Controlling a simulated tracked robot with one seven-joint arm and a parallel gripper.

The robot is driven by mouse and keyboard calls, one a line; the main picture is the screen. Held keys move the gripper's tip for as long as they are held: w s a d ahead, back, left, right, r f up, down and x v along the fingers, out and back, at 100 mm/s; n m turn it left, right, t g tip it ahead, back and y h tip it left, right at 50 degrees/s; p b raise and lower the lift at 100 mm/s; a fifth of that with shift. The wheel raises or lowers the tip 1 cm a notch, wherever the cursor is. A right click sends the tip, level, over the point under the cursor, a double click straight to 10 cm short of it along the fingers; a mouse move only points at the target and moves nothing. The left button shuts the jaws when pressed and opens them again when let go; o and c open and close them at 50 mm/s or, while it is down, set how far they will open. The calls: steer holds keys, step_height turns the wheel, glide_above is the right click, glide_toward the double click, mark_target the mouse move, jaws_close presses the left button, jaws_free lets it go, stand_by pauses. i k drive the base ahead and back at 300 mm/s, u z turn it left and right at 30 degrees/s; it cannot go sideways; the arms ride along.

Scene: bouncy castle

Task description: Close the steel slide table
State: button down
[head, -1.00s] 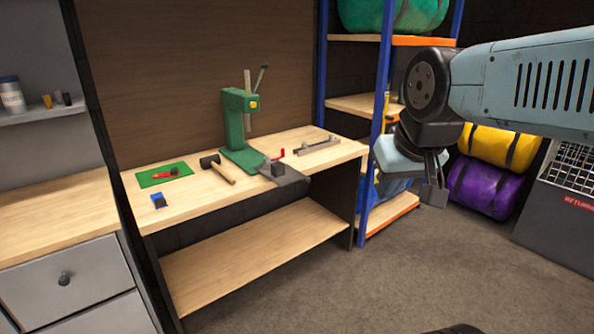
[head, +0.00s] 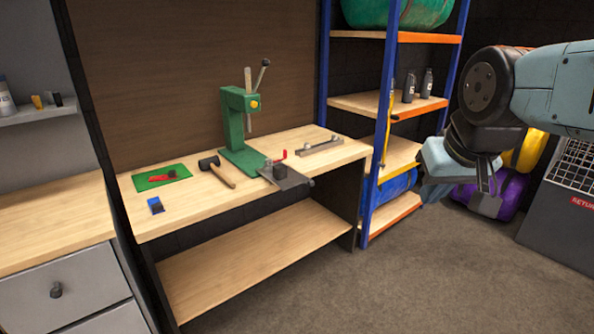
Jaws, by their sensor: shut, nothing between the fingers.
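The steel slide table (head: 290,180) is a flat grey plate at the foot of the green press (head: 236,130) on the wooden workbench (head: 215,210). It sticks out past the bench's front edge. A dark block (head: 280,172) sits on it and a red handle (head: 279,156) shows beside it. My gripper (head: 487,205) is shut and empty, pointing down over the floor at the right. It is well apart from the slide table.
A hammer (head: 222,174), a green mat (head: 161,177), a blue block (head: 155,205) and a metal bar (head: 320,146) lie on the bench. A blue-posted shelf rack (head: 376,120) stands right of the bench. The floor (head: 390,280) in front is clear.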

mark_target(283, 176)
steer(key=i, duration=0.9)
steer(key=u, duration=0.05)
